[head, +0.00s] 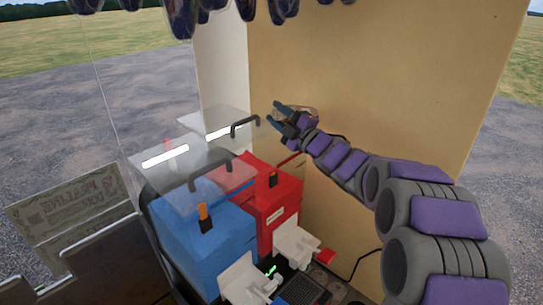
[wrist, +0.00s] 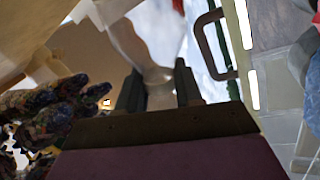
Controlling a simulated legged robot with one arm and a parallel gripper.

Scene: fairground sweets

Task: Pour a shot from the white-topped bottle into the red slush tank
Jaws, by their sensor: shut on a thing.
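The red slush tank (head: 282,208) stands right of and behind the blue one. My gripper (head: 285,122) is above and behind the red tank, close to the tan wall. In the wrist view my gripper (wrist: 158,92) is shut on a pale, partly see-through thing (wrist: 150,62), which looks like the bottle. It widens toward the top of that picture. Its white top and its exact tilt cannot be made out. In the head view the held thing is small and mostly hidden by my gripper. No stream of liquid shows.
The blue tank (head: 200,238) stands at the front left. Clear lids with black handles (head: 245,126) are near the tanks and my gripper. White taps (head: 296,244) are at the front. The tan wall (head: 350,80) is behind. Dark clustered things (wrist: 45,115) show in the wrist view.

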